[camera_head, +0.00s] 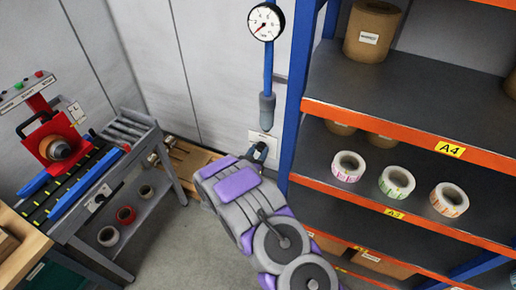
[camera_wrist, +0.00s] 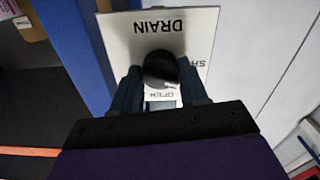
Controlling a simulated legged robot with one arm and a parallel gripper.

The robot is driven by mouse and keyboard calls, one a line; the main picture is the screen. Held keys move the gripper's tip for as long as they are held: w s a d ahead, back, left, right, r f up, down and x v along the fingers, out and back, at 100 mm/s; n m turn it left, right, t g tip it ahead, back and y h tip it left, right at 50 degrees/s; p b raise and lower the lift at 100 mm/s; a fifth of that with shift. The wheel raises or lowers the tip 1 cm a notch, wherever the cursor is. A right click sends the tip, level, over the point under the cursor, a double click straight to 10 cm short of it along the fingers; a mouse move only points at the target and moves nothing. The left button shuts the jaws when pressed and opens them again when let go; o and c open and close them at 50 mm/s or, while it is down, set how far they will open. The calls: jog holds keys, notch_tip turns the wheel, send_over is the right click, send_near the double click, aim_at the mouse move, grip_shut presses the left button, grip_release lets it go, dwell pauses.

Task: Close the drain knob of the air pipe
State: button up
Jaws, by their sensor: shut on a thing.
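The drain knob (camera_wrist: 160,70) is black and round in the wrist view, on a white plate (camera_wrist: 118,35) marked DRAIN, upside down in the picture. The word OPEN shows just below the knob, and part of another word shows to its right. My gripper (camera_wrist: 160,88) has one finger on each side of the knob and is shut on it. In the head view, my gripper (camera_head: 260,150) is at the plate (camera_head: 256,136) on the wall. The blue air pipe (camera_head: 268,70) comes down above it, with a grey lower end. My gripper hides the knob there.
A round gauge (camera_head: 266,22) sits on the pipe. A blue-framed shelf (camera_head: 400,135) with label rolls stands close on the right. A grey table (camera_head: 130,135) and a red machine (camera_head: 58,140) stand on the left. Grey floor (camera_head: 165,240) is clear between them.

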jog(key=shift+a+r+n+p, duration=0.1)
jog(key=shift+n+p, duration=0.7)
jog(key=shift+n, duration=1.1)
jog(key=o, duration=1.1)
jog(key=shift+w+a, duration=0.1)
jog(key=shift+a, duration=0.1)
jog(key=shift+c, duration=0.2)
jog(key=shift+d, duration=0.1)
jog(key=shift+s, duration=0.35)
jog(key=v, duration=1.6)
jog(key=shift+s+a, duration=0.3)
jog(key=shift+s, duration=0.05)
